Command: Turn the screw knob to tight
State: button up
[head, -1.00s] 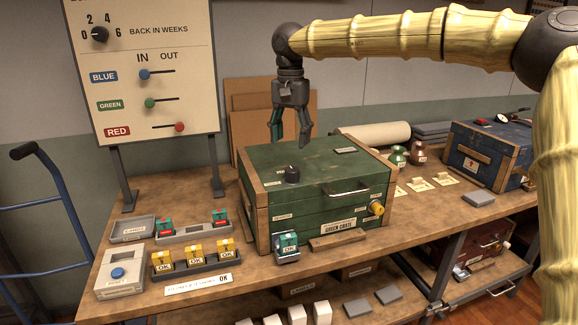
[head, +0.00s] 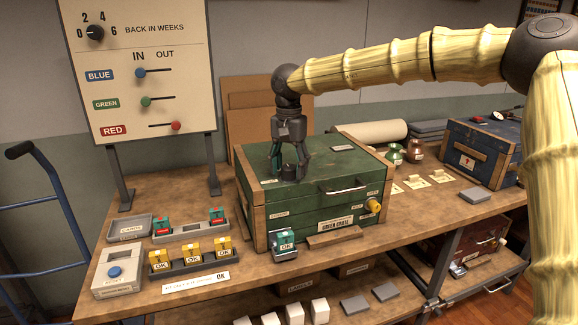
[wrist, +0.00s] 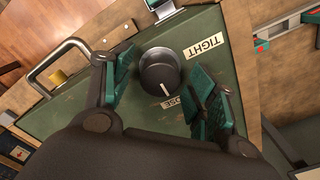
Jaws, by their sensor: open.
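The screw knob (head: 289,171) is a small dark cylinder on top of the green crate (head: 330,160). In the wrist view the knob (wrist: 160,72) has a white pointer line on its top, aimed toward the partly hidden "LOOSE" label (wrist: 174,103). The "TIGHT" label (wrist: 203,47) lies on the other side of the knob, clear of the pointer. My gripper (head: 290,175) is lowered over the crate top. In the wrist view its teal finger pads stand apart on both sides of the knob, with gaps showing between pads and knob.
The crate's metal handle (head: 344,187) and yellow knob (head: 373,206) are on its front. A teal-topped block (head: 285,243) stands before the crate. The signboard (head: 140,65) rises at the left, and a blue crate (head: 488,153) stands at the right.

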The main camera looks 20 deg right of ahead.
jog(key=c, duration=1)
jog(key=shift+c, duration=0.2)
jog(key=shift+r+p, duration=0.15)
jog(key=shift+p, duration=0.35)
